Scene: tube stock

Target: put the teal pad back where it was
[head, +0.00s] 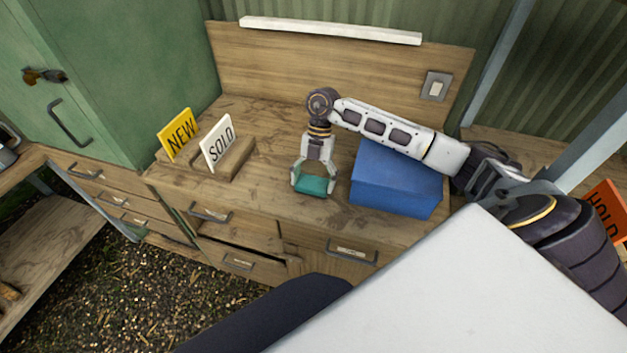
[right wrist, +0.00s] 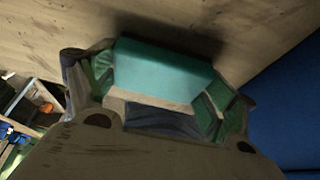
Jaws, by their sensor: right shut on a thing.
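The teal pad (head: 314,186) is a small flat block, held between the fingers of my right gripper (head: 313,180) above or at the wooden counter, left of a blue box. In the right wrist view the teal pad (right wrist: 165,75) spans the space between both fingers, with a dark shadow on the wood beyond it. My right gripper (right wrist: 160,95) is shut on it. I cannot tell for sure whether the pad touches the counter. My left gripper is not in view.
The blue box (head: 395,178) stands close right of the gripper. A yellow NEW sign (head: 178,134) and a white SOLD sign (head: 216,142) stand on wooden blocks at the left. An orange HOLD sign (head: 606,208) is at far right. The counter (head: 265,190) is clear left of the gripper.

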